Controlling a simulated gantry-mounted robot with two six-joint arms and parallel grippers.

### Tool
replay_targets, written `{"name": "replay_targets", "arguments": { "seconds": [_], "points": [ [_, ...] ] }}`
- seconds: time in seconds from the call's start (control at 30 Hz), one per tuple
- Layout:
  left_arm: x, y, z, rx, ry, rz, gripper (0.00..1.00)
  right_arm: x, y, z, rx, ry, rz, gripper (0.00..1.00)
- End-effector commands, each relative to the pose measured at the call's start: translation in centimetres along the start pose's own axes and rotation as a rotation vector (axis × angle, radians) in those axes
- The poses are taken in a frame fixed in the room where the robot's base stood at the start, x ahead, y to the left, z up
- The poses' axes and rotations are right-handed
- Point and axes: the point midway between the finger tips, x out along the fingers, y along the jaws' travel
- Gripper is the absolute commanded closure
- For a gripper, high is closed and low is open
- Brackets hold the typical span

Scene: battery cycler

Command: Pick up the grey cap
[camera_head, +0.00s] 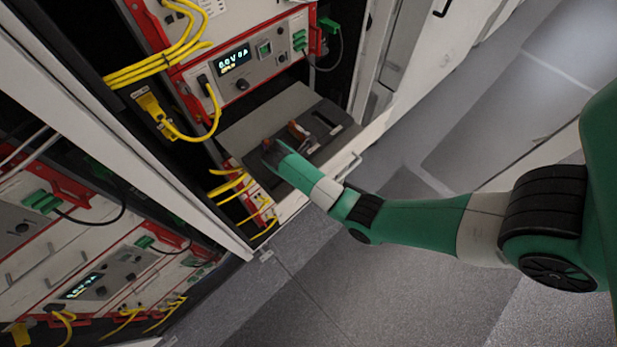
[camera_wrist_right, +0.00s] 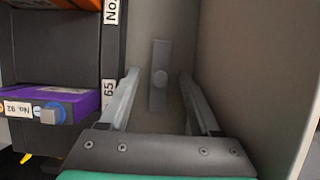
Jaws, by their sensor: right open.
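My right gripper (camera_wrist_right: 158,73) is open, with one finger on each side of the cap. Nothing is held, and I cannot tell how far above the cap the fingertips are. In the head view my right gripper (camera_head: 272,153) reaches from the right over the pulled-out drawer. The cap cannot be made out there. My left gripper is not in view.
A purple block (camera_wrist_right: 72,104) with a blue knob and a "No. 92" label sits left of my gripper. The light compartment wall (camera_wrist_right: 250,70) rises close on the right. The drawer (camera_head: 345,135) sits below a red-framed cycler unit (camera_head: 240,68) with yellow cables (camera_head: 155,68).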

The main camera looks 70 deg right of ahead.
Motion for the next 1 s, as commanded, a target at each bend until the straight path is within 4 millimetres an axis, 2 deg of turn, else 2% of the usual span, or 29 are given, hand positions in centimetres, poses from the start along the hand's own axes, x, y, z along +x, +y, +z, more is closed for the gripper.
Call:
{"name": "replay_targets", "arguments": {
  "seconds": [0.07, 0.43, 0.8, 1.0],
  "points": [
    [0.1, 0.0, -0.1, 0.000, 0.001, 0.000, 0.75, -0.2, 0.0, 0.1, 0.000, 0.000, 0.001, 0.36],
    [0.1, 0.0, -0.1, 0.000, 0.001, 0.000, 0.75, -0.2, 0.0, 0.1, 0.000, 0.000, 0.000, 1.00],
    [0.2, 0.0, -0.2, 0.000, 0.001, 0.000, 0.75, -0.3, 0.0, 0.1, 0.000, 0.000, 0.000, 1.00],
    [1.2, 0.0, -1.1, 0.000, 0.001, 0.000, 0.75, -1.6, 0.0, 0.6, -0.001, 0.000, 0.001, 1.00]
  ]
}}
